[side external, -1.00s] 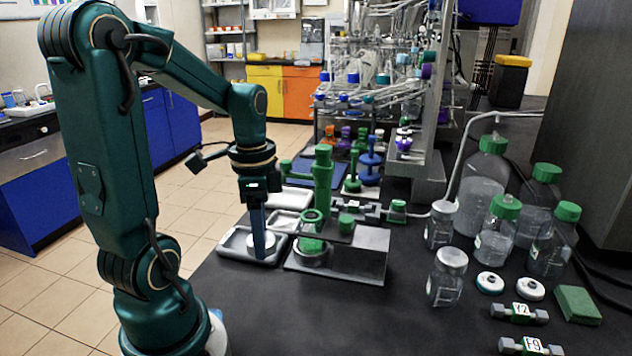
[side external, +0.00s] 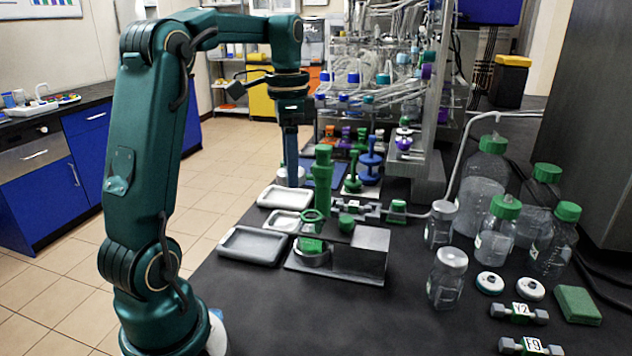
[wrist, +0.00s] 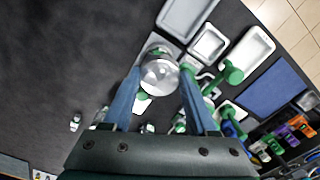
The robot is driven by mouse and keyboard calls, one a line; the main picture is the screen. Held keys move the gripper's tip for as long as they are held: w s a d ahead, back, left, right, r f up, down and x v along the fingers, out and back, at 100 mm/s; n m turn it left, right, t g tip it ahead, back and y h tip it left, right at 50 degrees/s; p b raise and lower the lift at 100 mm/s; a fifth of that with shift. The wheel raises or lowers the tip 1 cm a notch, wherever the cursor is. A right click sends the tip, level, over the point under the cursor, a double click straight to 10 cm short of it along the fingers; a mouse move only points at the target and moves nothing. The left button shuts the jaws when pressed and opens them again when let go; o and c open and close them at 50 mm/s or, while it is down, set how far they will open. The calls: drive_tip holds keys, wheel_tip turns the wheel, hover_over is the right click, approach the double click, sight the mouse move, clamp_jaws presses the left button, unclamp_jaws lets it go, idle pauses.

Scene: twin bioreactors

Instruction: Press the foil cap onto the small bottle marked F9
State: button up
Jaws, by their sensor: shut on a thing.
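My gripper (side external: 291,180) is raised above the back of the bench, beyond the trays. In the wrist view its two blue fingers (wrist: 160,80) are shut on a shiny silver, round, dome-like piece, the foil cap (wrist: 160,74). In the side view the cap (side external: 282,177) shows as a pale disc, partly behind the fingers. A tag reading F9 (side external: 533,345) is on a small grey-and-green fitting at the front right edge. Two small clear bottles with silvery tops, one nearer (side external: 447,280) and one farther (side external: 440,225), stand at right. I cannot read a mark on either.
Green-capped bottles (side external: 497,235), white discs (side external: 530,290), a Y2 fitting (side external: 520,312) and a green pad (side external: 578,305) crowd the right. The front-middle bench is clear.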

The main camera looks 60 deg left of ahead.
sight(311, 215)
drive_tip(key=w, duration=0.2)
drive_tip(key=w+d+f+m, duration=0.1)
drive_tip(key=shift+w, duration=0.2)
drive_tip(key=shift+f, duration=3)
drive_tip(key=shift+f, duration=0.15)
drive_tip(key=o, duration=1.4)
drive_tip(key=shift+c, duration=0.2)
drive_tip(key=shift+o, duration=0.6)
wheel_tip(311, 215, up, 7)
